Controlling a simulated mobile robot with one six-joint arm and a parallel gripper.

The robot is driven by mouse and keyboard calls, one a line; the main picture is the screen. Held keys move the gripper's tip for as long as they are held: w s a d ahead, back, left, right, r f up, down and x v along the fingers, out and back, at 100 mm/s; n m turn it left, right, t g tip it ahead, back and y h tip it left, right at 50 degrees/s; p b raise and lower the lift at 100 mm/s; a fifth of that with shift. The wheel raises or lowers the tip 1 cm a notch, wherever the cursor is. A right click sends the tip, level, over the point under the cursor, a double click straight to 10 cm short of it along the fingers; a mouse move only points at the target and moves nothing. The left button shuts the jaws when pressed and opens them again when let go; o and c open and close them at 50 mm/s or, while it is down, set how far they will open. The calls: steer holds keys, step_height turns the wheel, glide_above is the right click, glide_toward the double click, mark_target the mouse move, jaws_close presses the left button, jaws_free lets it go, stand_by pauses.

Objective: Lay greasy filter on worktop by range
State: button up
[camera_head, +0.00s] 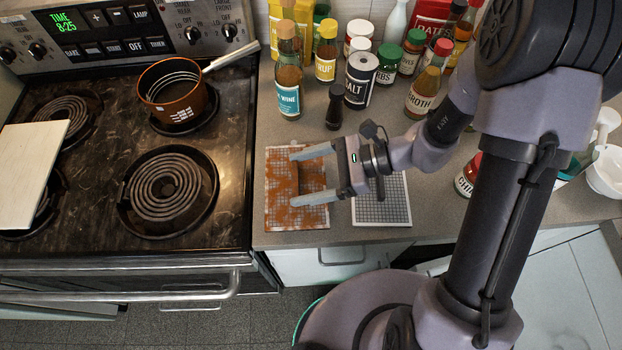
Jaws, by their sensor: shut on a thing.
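The greasy filter (280,214), a mesh panel with orange-brown stains, is at the worktop (345,237) just right of the range (100,220). It looks flat and close to the surface; I cannot tell whether it fully rests on it. My gripper (293,178) reaches in from the right, its two fingers spread across the filter and shut on it. A darker brown patch shows between the fingers. The exact contact is hard to see. A clean, pale gridded filter (381,212) lies to the right, partly under my gripper.
An orange-brown saucepan (172,95) stands on a back burner, its handle pointing toward the worktop. A pale board (28,170) lies at the range's left. Bottles and jars, including a salt canister (360,80) and a dark pepper mill (335,107), crowd the worktop's back.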

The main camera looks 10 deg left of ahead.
mark_target(320, 179)
steer(key=shift+w+d+f, duration=0.1)
steer(key=shift+w+d, duration=0.4)
steer(key=shift+d, duration=0.1)
steer(key=shift+w+d+f, duration=0.1)
steer(key=shift+d+f, duration=0.05)
steer(key=shift+f, duration=0.15)
steer(key=shift+f+b, duration=0.85)
steer(key=shift+f, duration=0.55)
